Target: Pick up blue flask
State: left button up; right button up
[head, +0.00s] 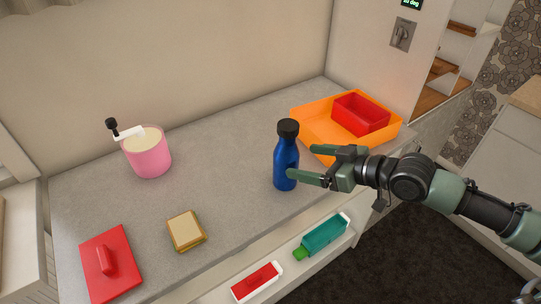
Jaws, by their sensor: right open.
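The blue flask (286,165) with a black cap stands upright on the grey counter, right of the middle in the head view. My right gripper (307,175) reaches in from the right with its fingers pointing left at the flask. It is open. One fingertip comes close to the lower right side of the flask; I cannot tell whether it touches. My left gripper is not in view.
An orange tray (314,126) holding a red box (361,114) sits behind my right gripper. A pink pot (149,158), a sandwich (186,231) and a red lid (110,265) lie to the left. Teal (324,236) and red (256,281) cartons lie on the shelf below.

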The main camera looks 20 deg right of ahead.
aim_at(297, 161)
jog(key=shift+w+a, duration=0.25)
jog(key=shift+w+a+f+p, duration=0.35)
jog(key=shift+w, duration=0.05)
jog(key=p+x, duration=0.1)
jog(key=x, duration=0.2)
jog(key=shift+w+a+f, duration=0.15)
jog(key=shift+a+f, duration=0.05)
jog(key=shift+a, duration=0.15)
jog(key=shift+w+a+f, duration=0.15)
jog(key=shift+w+a, duration=0.05)
jog(key=shift+w, duration=0.1)
jog(key=shift+w+a+f, duration=0.1)
jog(key=shift+f, duration=0.1)
jog(key=c, duration=1.3)
jog(key=shift+c, duration=0.7)
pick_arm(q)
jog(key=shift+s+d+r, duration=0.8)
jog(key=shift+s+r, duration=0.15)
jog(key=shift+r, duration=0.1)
pick_arm(e)
jog(key=shift+r, duration=0.2)
